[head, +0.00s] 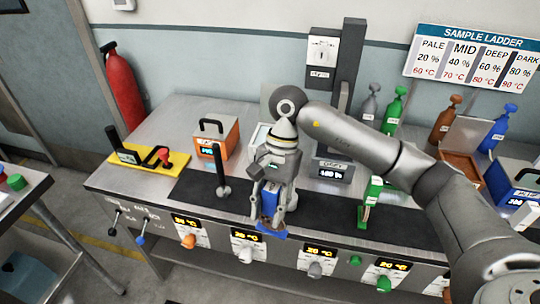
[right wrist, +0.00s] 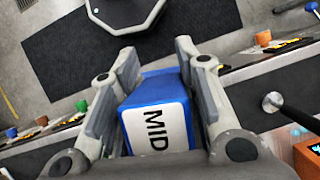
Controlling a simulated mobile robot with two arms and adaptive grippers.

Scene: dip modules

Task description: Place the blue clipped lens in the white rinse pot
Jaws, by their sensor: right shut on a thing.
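My right gripper (head: 272,206) is shut on a blue block (head: 269,201) with a wider blue foot, held over the front edge of the dark strip on the counter. In the right wrist view, the block (right wrist: 155,105) sits between both fingers (right wrist: 158,60), with a white label reading MID facing the camera. I take it to be the blue clipped lens; no separate lens can be made out. A pale box-like vessel (head: 258,135) shows partly behind the gripper; I cannot tell whether it is the white rinse pot. My left gripper is not in view.
A green clip-like piece (head: 370,197) stands right of the gripper, and a dark upright handle (head: 219,172) stands left. An orange box (head: 217,141) and a yellow lever board (head: 145,161) are farther left. Several bottles stand back right. Knobs and displays line the counter front.

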